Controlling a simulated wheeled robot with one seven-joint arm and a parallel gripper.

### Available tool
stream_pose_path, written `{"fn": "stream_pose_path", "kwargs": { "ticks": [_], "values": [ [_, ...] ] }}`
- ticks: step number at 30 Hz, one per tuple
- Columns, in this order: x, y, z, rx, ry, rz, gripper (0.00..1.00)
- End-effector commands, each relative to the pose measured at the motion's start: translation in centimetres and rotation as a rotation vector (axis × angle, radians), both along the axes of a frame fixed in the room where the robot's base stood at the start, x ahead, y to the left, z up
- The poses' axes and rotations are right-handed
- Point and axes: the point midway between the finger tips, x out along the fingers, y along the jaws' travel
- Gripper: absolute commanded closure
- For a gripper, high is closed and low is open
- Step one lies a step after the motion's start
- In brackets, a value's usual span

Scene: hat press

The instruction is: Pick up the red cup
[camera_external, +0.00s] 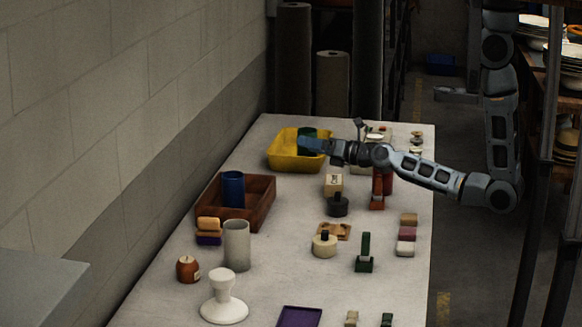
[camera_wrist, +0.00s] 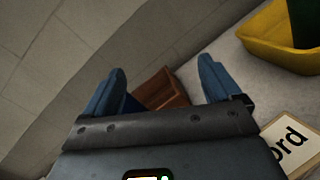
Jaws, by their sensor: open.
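A dark red, cup-like shape (camera_external: 388,181) stands on the table below my forearm in the external view. It is partly hidden by a red-brown upright piece in front, so I cannot be sure that it is the red cup. It does not show in the wrist view. My gripper (camera_external: 308,145) is at the yellow tray, well to the left of that shape. In the wrist view my gripper (camera_wrist: 161,66) has its two blue fingers wide apart with nothing held between them.
The yellow tray (camera_external: 282,160) holds a green cup (camera_external: 307,132). A brown wooden box (camera_external: 262,204) holds a blue cup (camera_external: 232,187). A grey cylinder (camera_external: 237,246), a white stamp-like piece (camera_external: 223,301) and several small blocks stand nearer. A wall runs along the left.

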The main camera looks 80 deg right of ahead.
Motion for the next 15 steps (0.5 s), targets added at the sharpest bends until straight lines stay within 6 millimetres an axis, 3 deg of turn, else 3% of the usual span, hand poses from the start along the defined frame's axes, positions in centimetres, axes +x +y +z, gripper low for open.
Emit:
{"fn": "stream_pose_path", "kwargs": {
  "ticks": [1,6,15],
  "values": [
    [-1.7,-1.9,0.9,0.054,-0.023,-0.023,0.09],
    [-7.5,-7.1,3.7,0.211,-0.113,-0.082,0.09],
    [-14.8,-9.4,2.5,-0.073,-0.067,-0.161,0.09]
  ]
}}
